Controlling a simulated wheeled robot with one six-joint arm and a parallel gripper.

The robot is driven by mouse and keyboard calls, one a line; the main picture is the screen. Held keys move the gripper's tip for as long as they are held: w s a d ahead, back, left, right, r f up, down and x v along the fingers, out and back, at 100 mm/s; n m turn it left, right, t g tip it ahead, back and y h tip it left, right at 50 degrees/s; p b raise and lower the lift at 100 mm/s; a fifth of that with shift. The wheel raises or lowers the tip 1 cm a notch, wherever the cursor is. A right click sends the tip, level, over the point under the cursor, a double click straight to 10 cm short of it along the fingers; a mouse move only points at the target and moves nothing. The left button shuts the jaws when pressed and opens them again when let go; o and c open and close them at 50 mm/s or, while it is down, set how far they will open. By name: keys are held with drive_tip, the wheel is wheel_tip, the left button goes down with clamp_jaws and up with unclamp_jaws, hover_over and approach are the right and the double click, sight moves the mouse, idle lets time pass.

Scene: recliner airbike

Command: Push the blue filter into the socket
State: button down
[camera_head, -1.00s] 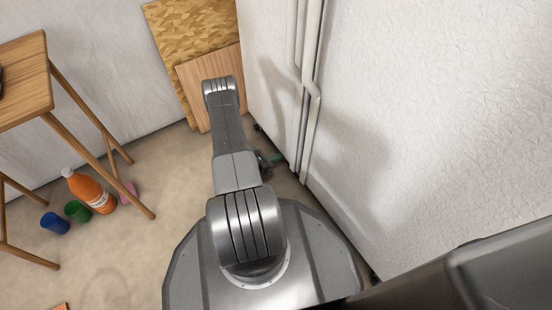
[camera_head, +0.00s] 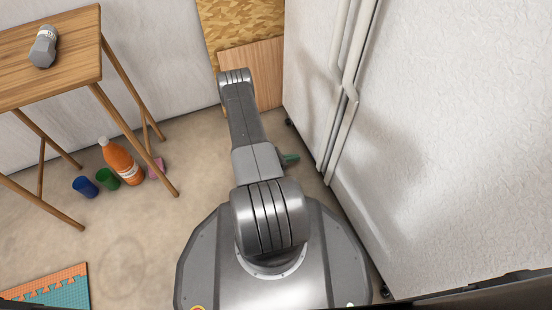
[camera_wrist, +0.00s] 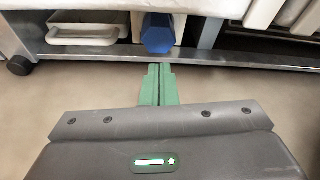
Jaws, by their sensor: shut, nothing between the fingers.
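The blue filter (camera_wrist: 158,34) shows in the wrist view as a blue, angular-ended piece in an opening low on a white unit. A pale surround (camera_wrist: 137,28), which may be the socket, shows beside it; I cannot tell how deep the filter sits. My gripper (camera_wrist: 159,68) is shut and empty, its green fingers pointing at the filter from just below it in the picture. A gap seems to separate them, though contact is hard to judge.
A white tray-like part (camera_wrist: 82,34) lies left of the filter, and a black caster (camera_wrist: 20,65) is at far left. A metal rail (camera_wrist: 120,55) runs below the opening. A wooden table (camera_head: 75,75), an orange bottle (camera_head: 120,160) and cups stand left. Open floor lies between.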

drive_tip(key=p+v, duration=0.2)
drive_tip(key=v, duration=0.9)
drive_tip(key=shift+p, duration=0.3)
drive_tip(key=shift+d, duration=0.15)
drive_tip(key=b+x, duration=0.3)
drive_tip(key=x, duration=0.9)
drive_tip(key=shift+f+b, duration=0.1)
drive_tip(key=shift+b, duration=0.2)
drive_tip(key=shift+w+d+f, duration=0.15)
drive_tip(key=shift+d, duration=0.4)
drive_tip(key=shift+w+d, duration=0.1)
drive_tip(key=shift+d, duration=0.2)
